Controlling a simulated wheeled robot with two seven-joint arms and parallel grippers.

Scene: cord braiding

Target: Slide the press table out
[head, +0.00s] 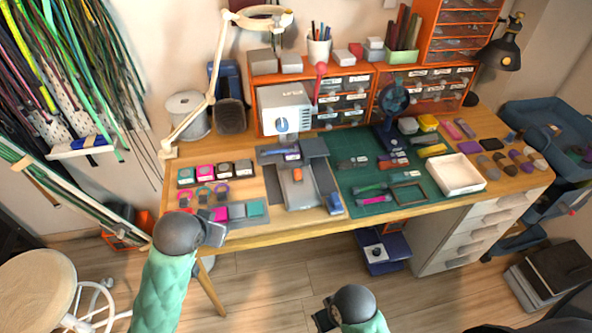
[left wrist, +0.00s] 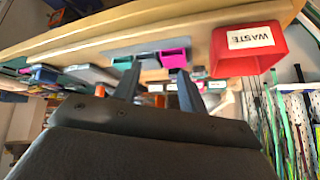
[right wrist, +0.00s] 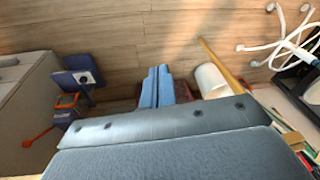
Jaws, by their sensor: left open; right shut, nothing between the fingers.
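A grey press-like device (head: 314,147) stands on the workbench left of the green mat. A flat grey plate (head: 297,194) with a small orange piece on it lies at its front; I take this as the press table, though I cannot tell how far it is out. My left gripper (head: 216,233) is open and empty at the bench's front edge, left of the plate; its spread fingers also show in the left wrist view (left wrist: 158,86). My right gripper (head: 322,318) is shut and empty, low in front of the bench; its closed fingers show over the floor in the right wrist view (right wrist: 157,84).
Teal and magenta blocks (head: 239,211) sit near the left gripper. A red WASTE bin (left wrist: 243,46) hangs at the bench edge. A green mat (head: 360,175) with tools and a white tray (head: 457,175) lie to the right. A lamp arm (head: 213,75) rises at left. Floor in front is mostly clear.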

